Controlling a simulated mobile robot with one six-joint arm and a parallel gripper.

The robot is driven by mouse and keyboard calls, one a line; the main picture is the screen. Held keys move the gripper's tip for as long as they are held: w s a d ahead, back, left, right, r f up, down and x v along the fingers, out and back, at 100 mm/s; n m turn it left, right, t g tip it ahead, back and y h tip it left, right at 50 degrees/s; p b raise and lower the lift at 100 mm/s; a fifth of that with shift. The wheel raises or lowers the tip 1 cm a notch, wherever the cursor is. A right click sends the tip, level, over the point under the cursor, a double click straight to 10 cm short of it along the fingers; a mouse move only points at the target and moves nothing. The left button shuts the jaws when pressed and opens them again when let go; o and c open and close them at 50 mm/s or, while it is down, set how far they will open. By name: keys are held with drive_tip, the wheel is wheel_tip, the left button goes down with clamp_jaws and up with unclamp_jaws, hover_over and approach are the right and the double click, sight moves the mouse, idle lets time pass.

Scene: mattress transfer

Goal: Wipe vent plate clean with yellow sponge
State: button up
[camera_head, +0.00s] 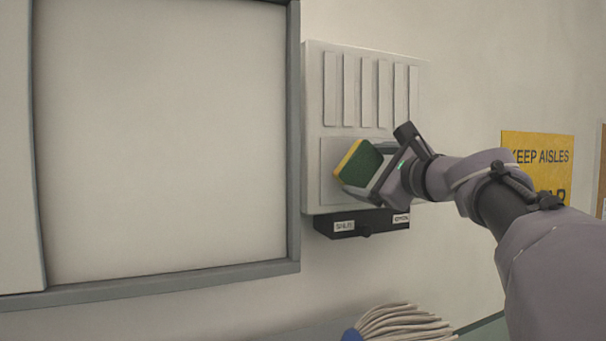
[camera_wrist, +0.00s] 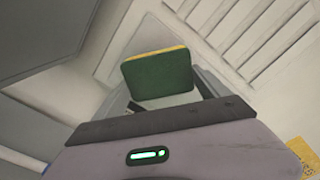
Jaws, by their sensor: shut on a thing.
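The vent plate (camera_head: 330,139) is a pale panel on the wall, with several raised vertical slats in its upper part and a flat square area below. Its slats (camera_wrist: 259,35) also show in the wrist view at the upper right. My gripper (camera_head: 366,175) is shut on the yellow sponge (camera_head: 360,162), which has a green side. The sponge is in front of the plate's lower flat area, with its yellow face toward the plate. In the wrist view the sponge (camera_wrist: 157,75) shows mostly its green side. I cannot tell whether it touches the plate.
A black box (camera_head: 366,225) with small labels is under the plate. A grey-framed panel (camera_head: 293,150) stands to its left. A yellow sign (camera_head: 538,150) is on the wall at right. A pale mop-like bundle (camera_head: 402,324) lies below.

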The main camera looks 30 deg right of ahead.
drive_tip(key=shift+s+b, duration=0.35)
drive_tip(key=shift+s, duration=1.4)
drive_tip(key=shift+a, duration=0.1)
drive_tip(key=s+b, duration=0.1)
drive_tip(key=s, duration=0.2)
drive_tip(key=shift+a, duration=0.1)
drive_tip(key=shift+w, duration=0.1)
